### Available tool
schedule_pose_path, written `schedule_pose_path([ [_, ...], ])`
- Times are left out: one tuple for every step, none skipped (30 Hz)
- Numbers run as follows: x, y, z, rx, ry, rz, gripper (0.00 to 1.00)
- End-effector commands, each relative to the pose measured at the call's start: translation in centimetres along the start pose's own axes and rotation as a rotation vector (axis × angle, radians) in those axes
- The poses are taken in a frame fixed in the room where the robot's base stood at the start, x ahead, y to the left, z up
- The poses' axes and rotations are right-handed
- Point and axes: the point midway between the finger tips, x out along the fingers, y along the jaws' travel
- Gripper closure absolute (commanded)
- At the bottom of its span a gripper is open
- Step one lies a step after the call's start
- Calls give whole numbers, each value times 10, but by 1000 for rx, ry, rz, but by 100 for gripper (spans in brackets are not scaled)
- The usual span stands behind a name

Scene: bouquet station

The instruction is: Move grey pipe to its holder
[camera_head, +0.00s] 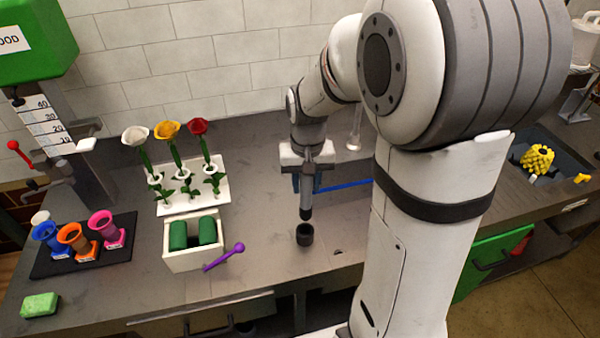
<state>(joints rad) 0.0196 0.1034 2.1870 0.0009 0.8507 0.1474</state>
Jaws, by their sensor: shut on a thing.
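My gripper (306,178) is shut on the grey pipe (306,198) near the middle of the counter. The pipe hangs upright, a dark grey rod with its lower end pointing down. Directly below it stands a short black round cup (305,235), open at the top, which looks like a holder. The pipe's lower end is close above the cup's rim. I cannot tell whether it touches the cup. The upper part of the pipe is hidden by the gripper.
A white flower rack (194,210) and a cream box (193,257) with green rolls stand left of the cup. A purple tool (224,257) lies by the box. A blue bar (345,186) lies behind the gripper. My arm blocks the right side; a sink (560,138) is beyond.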

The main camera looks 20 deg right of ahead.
Motion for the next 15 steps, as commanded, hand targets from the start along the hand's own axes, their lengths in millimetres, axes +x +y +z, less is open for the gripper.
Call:
schedule_pose_path([
  [2,-1,0,-2,0,0,100],
  [3,-1,0,-3,0,0,100],
  [5,-1,0,-3,0,0,100],
  [6,-1,0,-4,0,0,100],
  [8,-1,0,-4,0,0,100],
  [10,-2,0,-5,0,0,100],
  [12,-2,0,-5,0,0,100],
  [15,-2,0,-5,0,0,100],
  [18,-2,0,-5,0,0,100],
  [20,-2,0,-5,0,0,100],
  [22,-2,0,-5,0,0,100],
  [26,-2,0,-5,-1,0,100],
  [28,-2,0,-6,-1,0,100],
  [31,-2,0,-6,-1,0,100],
  [34,-2,0,-6,-1,0,100],
])
